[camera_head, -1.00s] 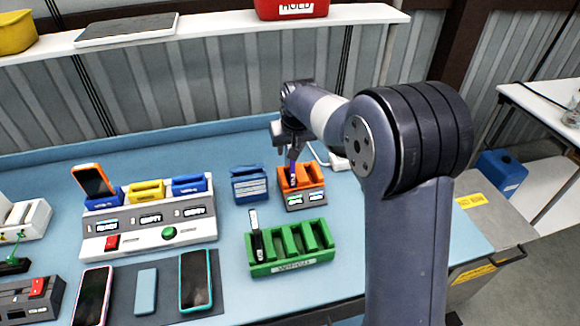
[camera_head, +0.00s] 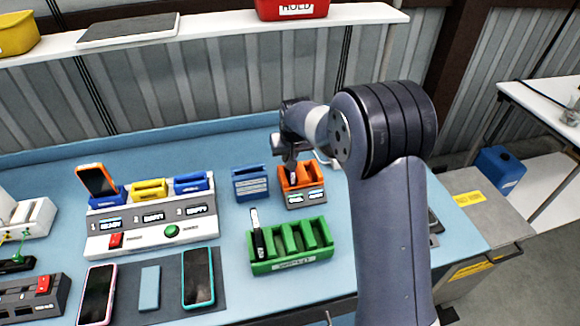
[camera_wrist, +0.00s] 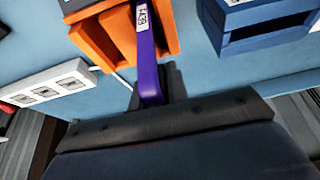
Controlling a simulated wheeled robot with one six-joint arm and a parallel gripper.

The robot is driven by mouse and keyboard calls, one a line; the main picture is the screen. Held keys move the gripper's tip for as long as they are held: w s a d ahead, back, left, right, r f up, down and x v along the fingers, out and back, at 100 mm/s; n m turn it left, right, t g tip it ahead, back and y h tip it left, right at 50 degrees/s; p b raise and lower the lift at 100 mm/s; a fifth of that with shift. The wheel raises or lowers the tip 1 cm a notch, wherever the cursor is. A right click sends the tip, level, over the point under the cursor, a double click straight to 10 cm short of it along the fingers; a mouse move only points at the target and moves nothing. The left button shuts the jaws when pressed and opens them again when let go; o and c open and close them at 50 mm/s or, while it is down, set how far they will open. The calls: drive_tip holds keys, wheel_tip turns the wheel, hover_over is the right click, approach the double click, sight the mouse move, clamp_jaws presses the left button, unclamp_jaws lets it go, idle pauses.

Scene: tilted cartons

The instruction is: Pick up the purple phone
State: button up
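The purple phone (camera_wrist: 149,60) stands on edge in the orange carton (camera_head: 303,193), which also shows in the wrist view (camera_wrist: 92,40). A pale label is on its upper part in that view. In the head view only a small bit of purple shows below my gripper (camera_head: 291,166). My gripper (camera_wrist: 155,88) is over the phone, with dark fingers close along both sides of its near end. The gaps are too narrow to tell whether the fingers press on it.
A blue carton (camera_head: 250,184) stands just left of the orange one. A green rack (camera_head: 290,262) with one dark phone is in front. A white console (camera_head: 150,232) and several phones lie to the left.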

clamp_jaws()
wheel_tip(320, 180, up, 10)
drive_tip(key=shift+r+b, duration=0.1)
drive_tip(key=shift+b, duration=0.8)
drive_tip(key=shift+r+p, duration=0.65)
drive_tip(key=shift+p, duration=0.05)
wheel_tip(320, 180, up, 3)
drive_tip(key=p, duration=0.2)
drive_tip(key=shift+p, duration=0.4)
